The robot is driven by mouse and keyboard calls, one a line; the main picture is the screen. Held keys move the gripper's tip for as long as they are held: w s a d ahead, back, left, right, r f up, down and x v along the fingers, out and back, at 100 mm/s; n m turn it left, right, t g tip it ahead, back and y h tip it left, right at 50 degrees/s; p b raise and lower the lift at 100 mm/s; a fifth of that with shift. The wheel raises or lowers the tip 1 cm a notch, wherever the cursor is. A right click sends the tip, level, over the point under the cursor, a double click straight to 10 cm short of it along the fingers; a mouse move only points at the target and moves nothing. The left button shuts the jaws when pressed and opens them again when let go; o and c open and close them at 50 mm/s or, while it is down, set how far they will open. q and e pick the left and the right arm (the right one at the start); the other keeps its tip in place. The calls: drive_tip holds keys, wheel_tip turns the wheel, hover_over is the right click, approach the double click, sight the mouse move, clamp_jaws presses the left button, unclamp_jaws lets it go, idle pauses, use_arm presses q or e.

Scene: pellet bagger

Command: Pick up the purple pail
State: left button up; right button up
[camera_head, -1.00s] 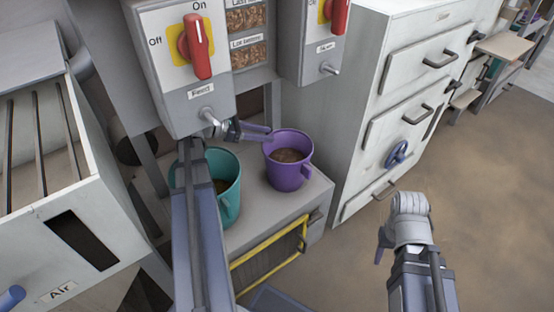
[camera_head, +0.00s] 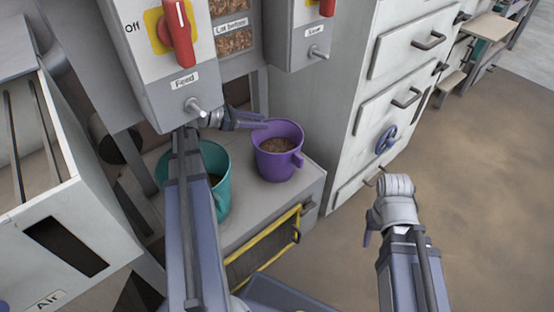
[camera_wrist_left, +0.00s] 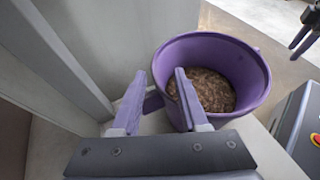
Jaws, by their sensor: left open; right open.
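The purple pail (camera_head: 279,165) stands upright on the grey ledge, with brown pellets in it and its handle on the right side in the head view. It also shows large in the left wrist view (camera_wrist_left: 250,75). My left gripper (camera_head: 262,124) is open at the pail's far left rim. In the left wrist view its two fingers (camera_wrist_left: 158,74) are apart, one overlapping the pail's opening and the other outside its left wall. I cannot tell whether they touch the pail. My right gripper (camera_head: 369,237) is open and away from the pail, over the floor at the right.
A teal pail (camera_head: 218,175) with pellets stands left of the purple one, partly behind my left arm. The feed box (camera_head: 165,90) with its red switch and metal knob hangs close above. A white drawer cabinet (camera_head: 340,120) stands right of the ledge (camera_head: 265,210).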

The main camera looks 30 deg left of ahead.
sight(270, 121)
use_arm(q)
drive_tip(key=b+x, duration=0.1)
drive_tip(key=x, duration=0.3)
drive_tip(key=shift+w+d, duration=0.1)
drive_tip(key=shift+w, duration=0.1)
clamp_jaws()
idle(1.2)
